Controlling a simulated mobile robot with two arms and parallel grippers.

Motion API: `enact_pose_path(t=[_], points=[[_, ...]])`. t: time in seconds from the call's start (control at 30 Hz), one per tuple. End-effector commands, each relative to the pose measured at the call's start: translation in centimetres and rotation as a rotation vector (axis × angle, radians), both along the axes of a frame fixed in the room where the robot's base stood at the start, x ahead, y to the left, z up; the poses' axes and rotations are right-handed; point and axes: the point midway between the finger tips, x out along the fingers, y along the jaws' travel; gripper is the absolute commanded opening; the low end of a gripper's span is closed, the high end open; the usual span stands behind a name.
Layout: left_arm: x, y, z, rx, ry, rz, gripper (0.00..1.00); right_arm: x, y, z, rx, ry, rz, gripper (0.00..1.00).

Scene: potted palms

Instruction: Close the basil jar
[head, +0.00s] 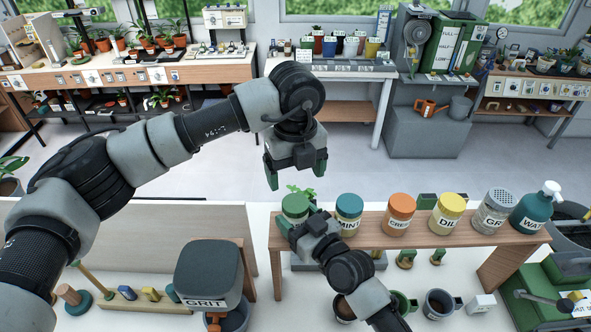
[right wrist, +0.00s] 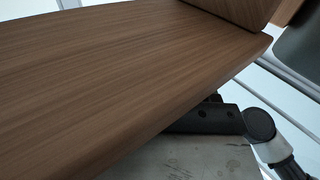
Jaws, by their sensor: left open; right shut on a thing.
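A jar with a green top (head: 295,204) stands at the left end of the raised wooden shelf (head: 400,233). It is likely the basil jar, but my right gripper hides its body and label. I cannot tell how the green top sits. Green leaves (head: 304,190) show just behind it. My right gripper (head: 298,228) is shut on this jar from the front. My left gripper (head: 295,184) is open and empty, pointing down above and behind the jar. The right wrist view shows wooden boards (right wrist: 120,70) but no jar or fingers.
Mugs and pegs stand below. A grey GRIT bin (head: 208,272) is at left.

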Motion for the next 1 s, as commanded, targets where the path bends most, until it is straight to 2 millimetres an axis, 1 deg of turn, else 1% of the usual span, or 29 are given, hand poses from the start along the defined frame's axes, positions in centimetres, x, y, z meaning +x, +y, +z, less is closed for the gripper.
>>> enact_pose_path(t=[0.27, 0.37, 0.7, 0.83, 1.0], points=[[0.0, 0.0, -0.3, 0.000, 0.001, -0.003, 0.83, 0.0, 0.0, -0.1, -0.001, 0.001, 0.000, 0.00], [0.0, 0.0, -1.2, 0.000, 0.002, -0.003, 0.83, 0.0, 0.0, -0.1, -0.001, 0.001, 0.000, 0.00], [0.0, 0.0, -6.3, 0.000, 0.002, -0.002, 0.83, 0.0, 0.0, 0.0, -0.001, 0.001, 0.000, 0.00], [0.0, 0.0, -7.5, 0.000, 0.001, -0.002, 0.83, 0.0, 0.0, 0.0, 0.000, 0.000, 0.000, 0.00], [0.0, 0.0, -8.0, -0.001, 0.000, -0.004, 0.83, 0.0, 0.0, 0.0, 0.000, 0.000, 0.000, 0.00]])
